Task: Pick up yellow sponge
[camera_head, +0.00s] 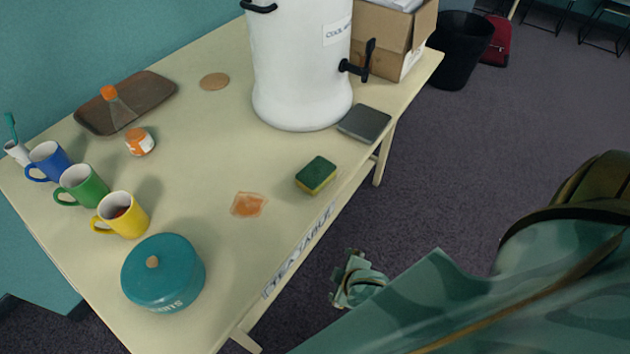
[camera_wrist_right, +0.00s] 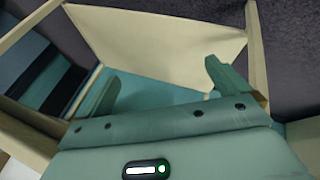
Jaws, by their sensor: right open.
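The yellow sponge (camera_head: 316,175) has a dark green top layer and yellow sides. It lies flat near the front edge of the cream tea table (camera_head: 206,128) in the head view. My right gripper (camera_head: 346,277) is off the table's front edge, below and slightly right of the sponge in the picture, and apart from it. In the right wrist view its two fingers (camera_wrist_right: 160,74) are spread with nothing between them. The sponge does not show there. My left gripper is not in view.
Near the sponge are an orange-brown spill (camera_head: 249,204), a dark flat pad (camera_head: 364,123) and a white urn (camera_head: 300,75). A teal round tin (camera_head: 163,273), yellow mug (camera_head: 122,214), green mug (camera_head: 82,186) and blue mug (camera_head: 48,161) stand left. The table's front edge separates gripper and sponge.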

